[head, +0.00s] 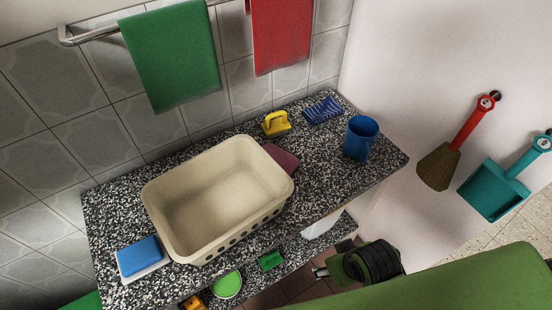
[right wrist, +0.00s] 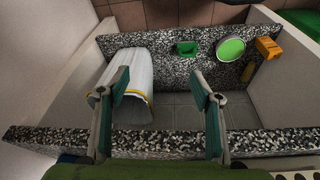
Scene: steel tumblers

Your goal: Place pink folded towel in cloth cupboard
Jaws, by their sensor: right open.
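A dark pink folded cloth (head: 283,158) lies flat on the speckled counter in the head view, partly hidden behind the beige basket. It is the only pink cloth I see. My right gripper (head: 322,272) is in front of the counter, low and near the lower shelf. In the right wrist view it (right wrist: 160,85) is open and empty, its fingers apart in front of the lower compartment. No cupboard marked for cloths can be made out. My left gripper is not in view.
The beige basket (head: 218,196) fills the counter's middle. A blue cup (head: 360,138), yellow item (head: 276,123) and blue sponge (head: 138,256) stand around it. Below are a white bag-like thing (right wrist: 133,80), green block (right wrist: 186,48), green round item (right wrist: 231,49) and orange item (right wrist: 267,47).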

